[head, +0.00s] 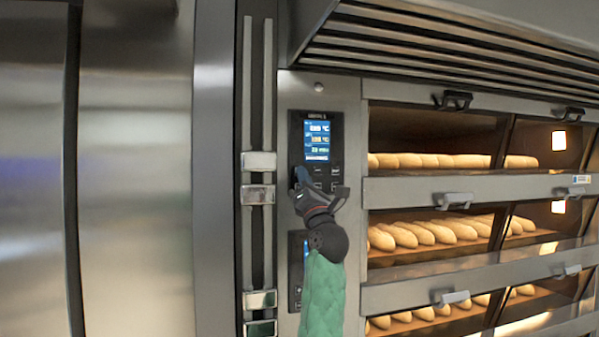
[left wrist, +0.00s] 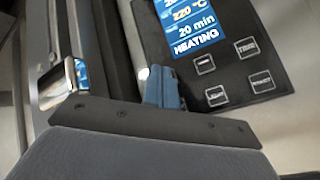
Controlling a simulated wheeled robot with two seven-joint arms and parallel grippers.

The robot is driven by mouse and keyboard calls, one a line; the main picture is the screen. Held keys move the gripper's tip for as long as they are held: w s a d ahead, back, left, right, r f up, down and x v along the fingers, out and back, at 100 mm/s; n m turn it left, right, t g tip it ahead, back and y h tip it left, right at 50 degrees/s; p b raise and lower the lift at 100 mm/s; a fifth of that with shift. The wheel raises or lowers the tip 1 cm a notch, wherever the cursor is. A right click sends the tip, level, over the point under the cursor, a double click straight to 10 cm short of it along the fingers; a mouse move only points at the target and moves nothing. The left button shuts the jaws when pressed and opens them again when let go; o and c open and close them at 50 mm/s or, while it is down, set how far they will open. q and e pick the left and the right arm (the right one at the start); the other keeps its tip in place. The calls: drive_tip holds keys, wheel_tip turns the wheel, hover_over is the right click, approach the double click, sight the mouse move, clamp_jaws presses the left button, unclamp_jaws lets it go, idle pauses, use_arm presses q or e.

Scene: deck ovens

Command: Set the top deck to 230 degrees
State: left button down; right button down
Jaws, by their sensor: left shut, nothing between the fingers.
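The top deck's control panel (head: 317,160) has a lit blue display (head: 317,140); its digits are too small to read in the head view. In the left wrist view the display (left wrist: 188,25) is cut off at the top and shows 220 °C, 20 min and HEATING. Below it are a minus button (left wrist: 204,64), a timer button (left wrist: 246,47), a light button (left wrist: 216,95) and another button (left wrist: 262,82). My left gripper (head: 299,176) is shut and empty at the panel's left edge, left of the minus button. Its fingertips (left wrist: 160,86) hide part of the panel; contact cannot be told.
Right of the panel are oven decks with bread loaves (head: 425,161) behind glass and door handles (head: 454,100). A second panel (head: 296,260) is partly behind my arm. Vertical metal rails (head: 257,100) stand to the left. A slatted hood (head: 420,45) overhangs above.

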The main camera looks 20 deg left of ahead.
use_arm(q)
drive_tip(key=shift+s, duration=0.1)
idle(0.3)
drive_tip(key=shift+w+a, duration=0.2)
drive_tip(key=shift+w, duration=0.25)
drive_tip(key=shift+w+a, duration=0.15)
drive_tip(key=shift+w, duration=0.15)
idle(0.7)
drive_tip(key=shift+s+p, duration=0.1)
drive_tip(key=shift+p, duration=0.2)
drive_tip(key=shift+s+d+p, duration=0.2)
drive_tip(key=shift+s+p, duration=0.15)
drive_tip(key=shift+p, duration=0.1)
drive_tip(key=shift+s+d, duration=0.15)
drive_tip(key=shift+s, duration=0.1)
